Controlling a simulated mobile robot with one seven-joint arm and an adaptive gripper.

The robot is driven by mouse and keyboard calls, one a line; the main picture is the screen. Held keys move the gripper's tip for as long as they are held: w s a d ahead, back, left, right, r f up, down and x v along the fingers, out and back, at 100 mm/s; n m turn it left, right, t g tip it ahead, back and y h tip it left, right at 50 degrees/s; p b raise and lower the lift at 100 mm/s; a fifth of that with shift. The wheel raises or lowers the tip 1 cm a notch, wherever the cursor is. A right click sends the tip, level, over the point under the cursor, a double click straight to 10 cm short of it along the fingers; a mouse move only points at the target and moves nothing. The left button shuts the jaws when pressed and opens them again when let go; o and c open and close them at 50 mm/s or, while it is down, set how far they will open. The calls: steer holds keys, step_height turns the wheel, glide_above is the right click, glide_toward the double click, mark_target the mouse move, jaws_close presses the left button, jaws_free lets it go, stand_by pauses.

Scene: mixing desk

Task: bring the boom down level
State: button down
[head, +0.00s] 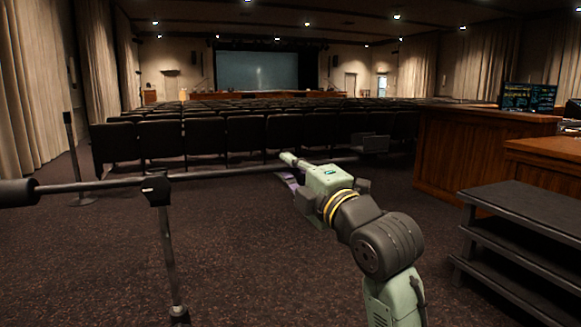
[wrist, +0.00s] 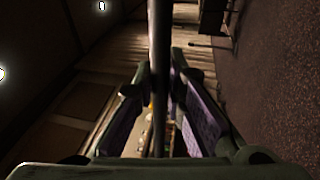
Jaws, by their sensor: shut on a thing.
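The boom (head: 225,172) is a thin dark bar running from the left edge across a stand to beyond my gripper. In the head view it slopes slightly up to the right; perspective makes its true level hard to tell. A thick dark counterweight (head: 16,192) is on its left end. The stand's clamp (head: 156,190) holds the boom on an upright pole (head: 170,255). My gripper (head: 288,168) is shut on the boom right of the clamp. In the wrist view the boom (wrist: 158,60) passes between the purple-padded fingers (wrist: 160,90).
Rows of dark seats (head: 225,135) stand behind the boom. A wooden desk (head: 455,155) with a monitor (head: 527,97) and dark steps (head: 525,225) are on the right. A thin post (head: 72,150) stands at left. Carpet around the stand is clear.

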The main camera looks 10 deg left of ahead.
steer(key=c, duration=1.6)
jaws_free()
steer(key=shift+c, duration=0.2)
steer(key=v, duration=1.2)
